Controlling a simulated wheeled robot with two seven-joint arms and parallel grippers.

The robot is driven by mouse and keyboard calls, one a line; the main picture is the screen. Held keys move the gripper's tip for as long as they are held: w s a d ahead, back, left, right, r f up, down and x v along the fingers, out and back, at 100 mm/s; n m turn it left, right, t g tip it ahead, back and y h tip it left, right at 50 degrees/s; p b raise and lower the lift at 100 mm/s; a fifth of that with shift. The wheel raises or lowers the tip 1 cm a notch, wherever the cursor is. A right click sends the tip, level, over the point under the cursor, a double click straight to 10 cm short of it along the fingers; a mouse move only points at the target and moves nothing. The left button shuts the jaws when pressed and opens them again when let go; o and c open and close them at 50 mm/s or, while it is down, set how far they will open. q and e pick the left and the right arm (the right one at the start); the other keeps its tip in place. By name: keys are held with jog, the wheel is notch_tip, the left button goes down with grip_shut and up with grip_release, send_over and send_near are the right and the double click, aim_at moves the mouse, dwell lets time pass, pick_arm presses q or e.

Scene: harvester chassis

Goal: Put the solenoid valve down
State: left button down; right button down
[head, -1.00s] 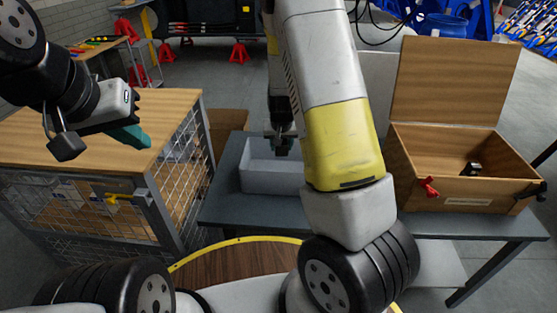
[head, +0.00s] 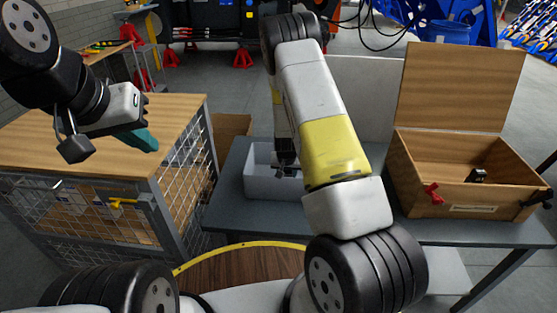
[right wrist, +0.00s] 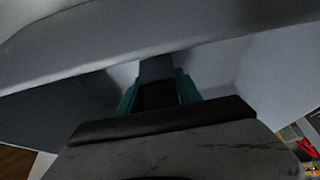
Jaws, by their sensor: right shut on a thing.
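My right gripper (head: 287,172) reaches down into the light grey bin (head: 262,188) on the dark table, and my arm hides part of the bin. In the right wrist view its teal fingers are shut on a dark grey block (right wrist: 157,72), which I take for the solenoid valve; the bin's pale walls (right wrist: 215,70) are close around it. Whether the valve touches the bin floor cannot be seen. My left gripper (head: 142,140), with teal fingers, hangs above the wooden-topped cage bench at the left; its finger gap is not clear.
An open wooden box (head: 470,195) with a raised lid stands on the table (head: 225,215) at the right; a small dark part (head: 477,175) lies inside it. The cage bench (head: 60,140) stands left of the table. A round wooden top (head: 245,270) with a yellow rim is in front.

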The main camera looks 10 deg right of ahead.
jog(key=shift+f, duration=0.4)
jog(key=shift+f, duration=0.15)
jog(key=c, duration=0.8)
grip_release()
